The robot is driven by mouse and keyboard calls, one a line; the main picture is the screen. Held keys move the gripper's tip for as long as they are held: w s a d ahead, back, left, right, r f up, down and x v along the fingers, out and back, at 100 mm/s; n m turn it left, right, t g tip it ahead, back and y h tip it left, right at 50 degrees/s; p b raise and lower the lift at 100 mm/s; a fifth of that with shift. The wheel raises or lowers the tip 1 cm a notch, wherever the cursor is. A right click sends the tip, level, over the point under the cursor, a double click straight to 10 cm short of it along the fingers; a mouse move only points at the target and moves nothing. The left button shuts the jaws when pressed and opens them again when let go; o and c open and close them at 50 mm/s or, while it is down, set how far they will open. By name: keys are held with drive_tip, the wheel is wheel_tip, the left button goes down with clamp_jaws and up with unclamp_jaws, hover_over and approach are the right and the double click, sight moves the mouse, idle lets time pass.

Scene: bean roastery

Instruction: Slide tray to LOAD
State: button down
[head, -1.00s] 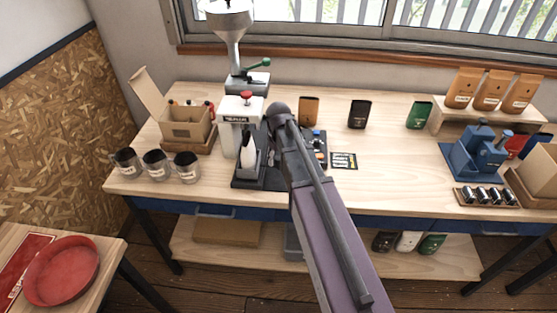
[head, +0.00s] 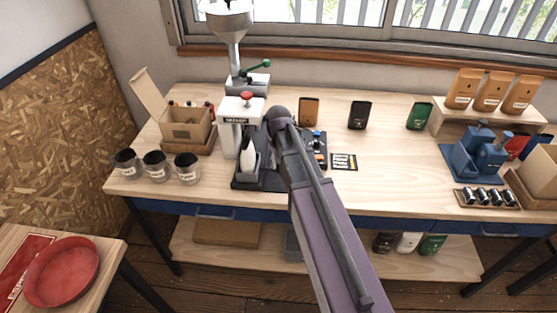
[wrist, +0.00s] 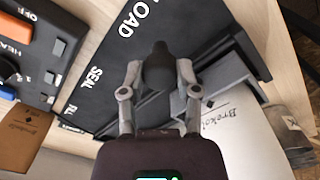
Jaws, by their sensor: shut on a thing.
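The grey tray (head: 246,177) holds an upright white bag (head: 248,158) at the front left of the black base of the white sealing machine (head: 240,113). In the wrist view, my gripper (wrist: 158,72) is shut on a dark knob (wrist: 157,66) joined to the tray (wrist: 228,80). The base (wrist: 112,62) carries LOAD, SEAL and a third, partly hidden label. The knob appears between the LOAD and SEAL labels. The bag with its written label (wrist: 240,135) lies to the right. In the head view, my arm hides the gripper and knob.
Several dark jars (head: 155,165) stand at the left front of the bench, near an open cardboard box (head: 186,128). A control panel (wrist: 30,50) with switches lies beside the base. A small dark card (head: 344,162) lies right of my arm.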

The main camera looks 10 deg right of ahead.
drive_tip(key=shift+s, duration=0.25)
drive_tip(key=shift+c, duration=1.6)
unclamp_jaws()
drive_tip(key=shift+a, duration=0.1)
drive_tip(key=shift+w, duration=0.2)
